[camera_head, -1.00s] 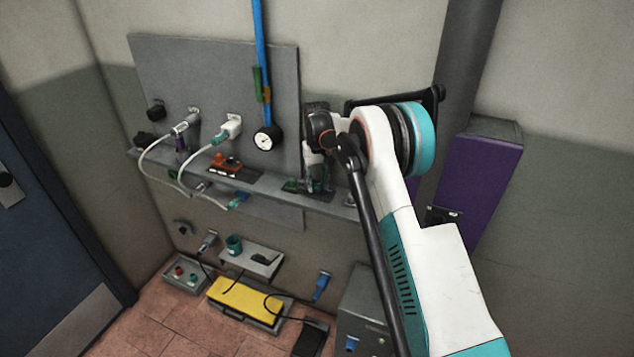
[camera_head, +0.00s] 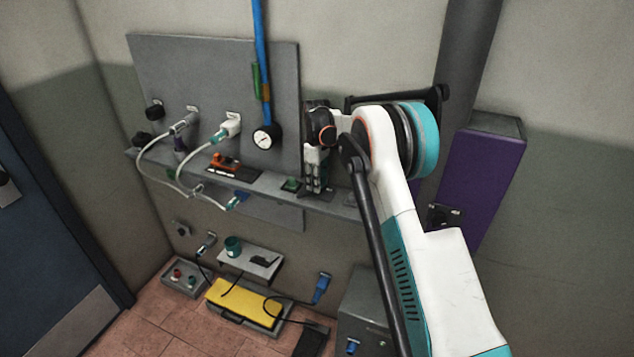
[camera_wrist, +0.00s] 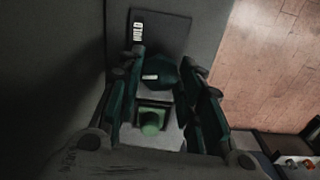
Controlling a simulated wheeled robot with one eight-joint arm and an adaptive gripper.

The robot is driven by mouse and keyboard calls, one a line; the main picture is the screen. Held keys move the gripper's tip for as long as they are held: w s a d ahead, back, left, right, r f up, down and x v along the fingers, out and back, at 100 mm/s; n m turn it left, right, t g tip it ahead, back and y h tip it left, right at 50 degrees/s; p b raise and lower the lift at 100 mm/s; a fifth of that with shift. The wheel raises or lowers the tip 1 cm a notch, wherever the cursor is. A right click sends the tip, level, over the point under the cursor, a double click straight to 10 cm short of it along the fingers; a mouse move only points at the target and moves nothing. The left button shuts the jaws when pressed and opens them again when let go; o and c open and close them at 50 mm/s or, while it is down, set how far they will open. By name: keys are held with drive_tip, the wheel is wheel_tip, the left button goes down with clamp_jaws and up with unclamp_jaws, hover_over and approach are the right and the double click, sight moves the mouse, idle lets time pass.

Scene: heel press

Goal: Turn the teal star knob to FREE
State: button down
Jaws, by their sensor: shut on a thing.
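The teal star knob (camera_wrist: 163,74) is in the wrist view, on a dark plate (camera_wrist: 170,32) with a small white label whose letters I cannot read for sure. A short white mark shows on the knob. My gripper (camera_wrist: 164,66) has one finger on each side of the knob and is shut on it. In the head view my gripper (camera_head: 317,188) points down at the right part of the grey shelf, and its fingers hide the knob there.
A green button (camera_wrist: 150,122) sits close to the knob, between my fingers in the wrist view. A purple box (camera_head: 487,185) stands at right.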

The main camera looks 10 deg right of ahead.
drive_tip(key=shift+n, duration=2.1)
drive_tip(key=c, duration=1.1)
unclamp_jaws()
drive_tip(key=shift+r, duration=0.1)
wheel_tip(320, 180, up, 12)
